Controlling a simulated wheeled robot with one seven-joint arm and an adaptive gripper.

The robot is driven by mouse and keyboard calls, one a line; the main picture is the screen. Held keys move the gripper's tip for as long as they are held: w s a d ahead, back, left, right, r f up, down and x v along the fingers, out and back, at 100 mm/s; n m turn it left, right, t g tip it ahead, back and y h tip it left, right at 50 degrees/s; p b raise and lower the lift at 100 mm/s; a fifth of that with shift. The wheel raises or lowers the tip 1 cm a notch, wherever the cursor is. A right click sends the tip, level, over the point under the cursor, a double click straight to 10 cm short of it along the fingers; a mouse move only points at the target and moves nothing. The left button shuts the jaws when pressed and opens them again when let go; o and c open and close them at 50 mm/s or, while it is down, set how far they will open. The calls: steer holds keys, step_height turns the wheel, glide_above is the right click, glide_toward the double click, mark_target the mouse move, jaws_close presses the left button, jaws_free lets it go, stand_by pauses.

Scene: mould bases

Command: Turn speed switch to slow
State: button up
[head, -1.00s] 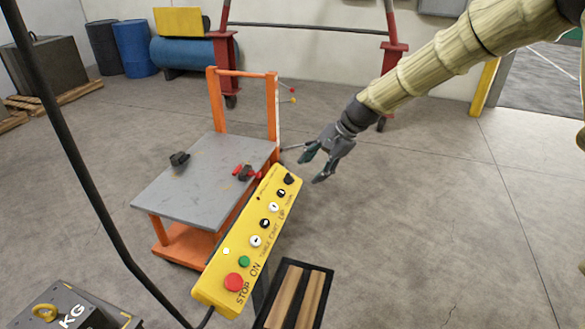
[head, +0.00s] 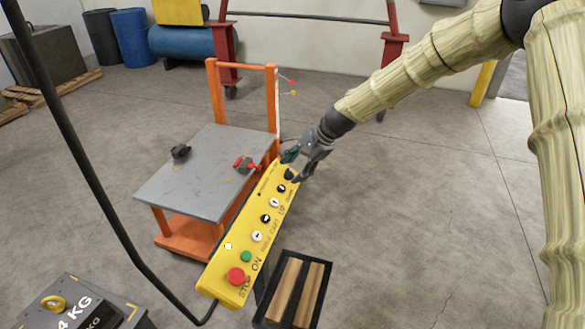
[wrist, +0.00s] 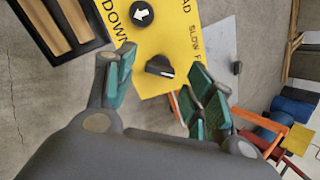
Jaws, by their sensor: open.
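The yellow control pendant (head: 246,246) hangs slanting in the middle of the head view, with a red STOP button, a green ON button and several black and white buttons. The black speed switch (wrist: 159,67) is a rotary knob at the pendant's far end, beside the SLOW lettering in the wrist view. In the head view the knob (head: 289,174) is close to my fingertips and partly hidden. My gripper (head: 291,167) is open at this far end. In the wrist view its green-padded fingers (wrist: 160,88) stand apart on either side of the knob, and no contact shows.
An orange cart (head: 180,229) with a grey top (head: 190,194) stands left of the pendant, carrying small dark and red parts. A black tray (head: 264,319) with wooden blocks lies below the pendant. A black cable (head: 85,165) crosses the left side. Floor at right is clear.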

steer(key=shift+x, duration=0.85)
steer(key=shift+c, duration=0.4)
steer(key=c, duration=0.9)
steer(key=shift+c, duration=0.2)
steer(key=n+b, duration=0.1)
steer(key=n, duration=0.1)
steer(key=shift+f+n, duration=0.1)
steer(key=shift+n, duration=0.3)
steer(key=n+b, duration=0.2)
steer(key=n, duration=0.2)
steer(key=shift+n, duration=0.3)
steer(key=n+h+b, duration=0.1)
steer(key=n+b, duration=0.1)
steer(key=n, duration=0.4)
steer(key=shift+n+b, duration=0.3)
steer(key=shift+n, duration=0.1)
